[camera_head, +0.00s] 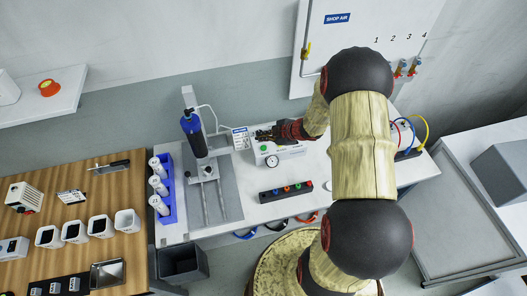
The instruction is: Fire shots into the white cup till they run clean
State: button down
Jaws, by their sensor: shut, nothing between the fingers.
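My gripper (264,135) is shut and empty, at the top of a white box (275,153) with a round gauge on its front. I cannot tell whether it touches the box. To its left stands a gantry with a dark cylindrical tool (193,135) held upright above a grey plate (228,198). A small pale piece sits below the tool, too small to make out. A small white round thing (328,186) lies on the bench, partly beside my arm; I cannot tell whether it is the cup. Several white square containers (127,220) stand on the wooden table.
A blue rack (164,205) of white bottles stands left of the gantry. A black strip with coloured buttons (286,191) lies on the bench front. A dark bin (183,264) is below. The "SHOP AIR" panel (315,75) with a yellow-handled valve rises behind. My arm hides the bench's right part.

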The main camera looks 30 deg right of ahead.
aim_at(263, 149)
jog(key=shift+f+b, duration=1.2)
jog(key=shift+f, duration=0.85)
jog(key=shift+f, duration=0.1)
jog(key=shift+f, duration=0.35)
jog(key=shift+f+b, duration=0.35)
jog(key=shift+f, duration=0.1)
dwell(0.4)
jog(key=shift+r, duration=0.1)
jog(key=shift+r+p, duration=0.8)
jog(key=shift+p, duration=0.15)
jog(key=shift+r, duration=0.1)
notch_tip(263, 149, up, 5)
jog(key=p, duration=0.4)
jog(key=shift+p, duration=0.35)
dwell(2.5)
